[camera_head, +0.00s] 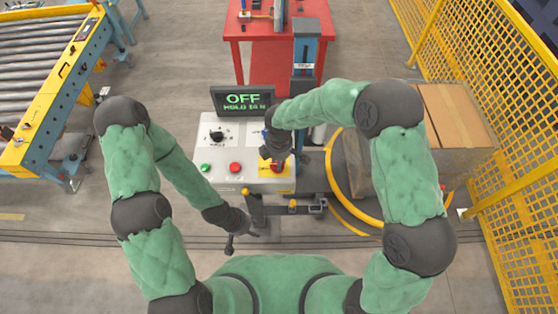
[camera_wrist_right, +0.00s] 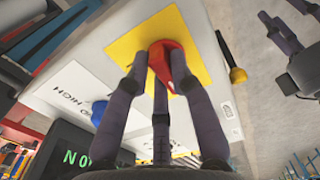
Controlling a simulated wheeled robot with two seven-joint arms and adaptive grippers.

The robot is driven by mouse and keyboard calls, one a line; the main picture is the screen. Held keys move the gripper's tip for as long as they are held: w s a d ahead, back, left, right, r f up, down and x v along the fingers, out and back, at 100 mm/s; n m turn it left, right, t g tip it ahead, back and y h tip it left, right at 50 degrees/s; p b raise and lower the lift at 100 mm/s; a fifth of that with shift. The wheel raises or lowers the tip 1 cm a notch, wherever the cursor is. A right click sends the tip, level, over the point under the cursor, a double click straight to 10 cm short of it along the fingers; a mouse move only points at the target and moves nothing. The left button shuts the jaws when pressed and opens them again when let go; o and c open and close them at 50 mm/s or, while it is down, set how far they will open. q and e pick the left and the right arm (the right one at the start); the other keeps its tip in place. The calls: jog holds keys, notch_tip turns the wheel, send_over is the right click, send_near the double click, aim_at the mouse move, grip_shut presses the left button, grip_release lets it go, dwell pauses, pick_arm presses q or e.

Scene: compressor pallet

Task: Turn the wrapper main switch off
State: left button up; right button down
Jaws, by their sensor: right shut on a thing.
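The main switch is a red rotary handle (camera_head: 278,168) on a yellow plate (camera_head: 286,184), at the right end of the grey control panel (camera_head: 225,167). In the right wrist view the red handle (camera_wrist_right: 169,62) stands on the yellow plate (camera_wrist_right: 127,49). My right gripper (camera_head: 276,158) is over the switch, its dark fingers (camera_wrist_right: 160,85) closed around the handle and partly hiding it. The display (camera_head: 243,101) behind the panel reads OFF, with a smaller line like "HOLD 10 N". My left gripper (camera_head: 238,226) hangs in front of the panel's lower edge, away from the switch; its finger opening is unclear.
The panel also has a black knob (camera_head: 217,135), a green button (camera_head: 205,168) and a red button (camera_head: 235,167). A boxed pallet load (camera_head: 455,115) and a yellow fence (camera_head: 475,90) stand right. A roller conveyor (camera_head: 40,60) is left, a red table (camera_head: 265,60) behind.

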jog(key=c, duration=1.1)
grip_release()
jog(key=shift+o, duration=0.2)
jog(key=shift+r, duration=0.1)
notch_tip(320, 180, up, 12)
